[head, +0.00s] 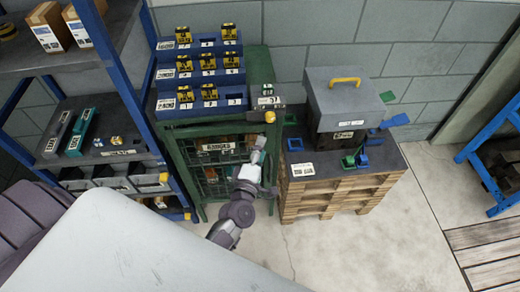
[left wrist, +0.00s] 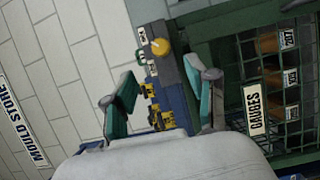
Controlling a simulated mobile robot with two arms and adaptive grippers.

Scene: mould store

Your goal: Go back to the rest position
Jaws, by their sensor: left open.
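My left gripper (head: 259,151) is in front of the green gauge cabinet (head: 183,170), near its right edge. In the left wrist view its two teal-padded fingers stand wide apart with nothing between them, so the left gripper (left wrist: 164,98) is open and empty. Behind the fingers lie a yellow knob (left wrist: 160,46) and the blue stepped rack. The cabinet's mesh front with its "GAUGES" label (left wrist: 254,110) is to the right there. My right gripper is not in view.
A blue stepped rack (head: 203,46) with yellow-black blocks stands on the cabinet. A wooden pallet stack (head: 335,196) carries a grey lidded box (head: 345,105) to the right. Blue shelving (head: 104,45) stands left. Bare floor (head: 385,235) lies in front.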

